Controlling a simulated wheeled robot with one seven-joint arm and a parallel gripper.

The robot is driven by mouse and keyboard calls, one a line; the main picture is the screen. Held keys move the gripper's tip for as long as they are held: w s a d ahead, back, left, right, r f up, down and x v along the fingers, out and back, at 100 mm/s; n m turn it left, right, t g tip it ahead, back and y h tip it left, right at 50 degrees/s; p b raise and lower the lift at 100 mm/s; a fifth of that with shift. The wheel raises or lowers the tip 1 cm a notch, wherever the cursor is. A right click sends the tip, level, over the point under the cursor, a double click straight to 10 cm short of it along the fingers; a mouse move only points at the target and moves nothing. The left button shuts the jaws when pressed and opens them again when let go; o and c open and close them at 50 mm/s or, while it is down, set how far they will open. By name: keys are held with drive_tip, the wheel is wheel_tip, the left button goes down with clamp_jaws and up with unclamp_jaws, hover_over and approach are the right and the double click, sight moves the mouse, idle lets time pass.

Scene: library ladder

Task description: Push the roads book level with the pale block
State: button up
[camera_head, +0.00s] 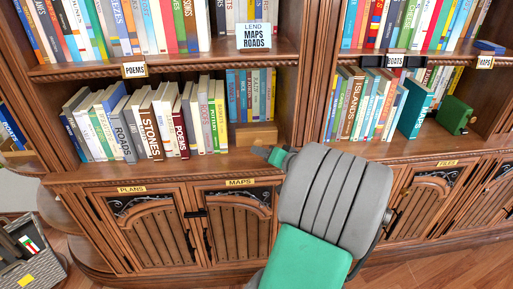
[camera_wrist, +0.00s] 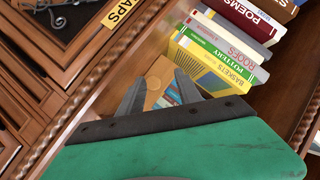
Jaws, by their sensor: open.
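The roads book (camera_head: 122,135) is a grey book with ROADS on its spine, standing in the lower left row left of the brown STONES book (camera_head: 150,130). I cannot tell exactly how far it juts out. The pale block (camera_head: 252,134) is a tan wooden block on the same shelf, right of the row and below some small books; a tan surface, seemingly this block, shows in the wrist view (camera_wrist: 158,77). My gripper (camera_head: 266,152) is at the shelf's front edge, before the block. In the wrist view its two fingers (camera_wrist: 160,88) are apart and empty. The roads book is not in the wrist view.
The yellow BASKETS book (camera_wrist: 215,70) and green POTTERY book end the row near my fingers. Cupboard doors (camera_head: 235,220) are below. A grey crate (camera_head: 30,250) stands at lower left.

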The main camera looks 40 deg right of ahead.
sight(260, 143)
drive_tip(key=shift+s+d+m+h, duration=0.25)
drive_tip(key=shift+s+d, duration=0.1)
drive_tip(key=shift+d, duration=0.3)
drive_tip(key=shift+s+d+m+h, duration=0.15)
drive_tip(key=shift+s+d+m, duration=0.15)
drive_tip(key=shift+d, duration=0.3)
drive_tip(key=shift+w+d+r+t, duration=0.1)
drive_tip(key=shift+w+d+t, duration=0.05)
drive_tip(key=shift+d+t, duration=0.15)
drive_tip(key=x, duration=0.7)
drive_tip(key=shift+w+d, duration=0.1)
drive_tip(key=shift+d, duration=0.1)
drive_tip(key=shift+r, duration=0.1)
clamp_jaws()
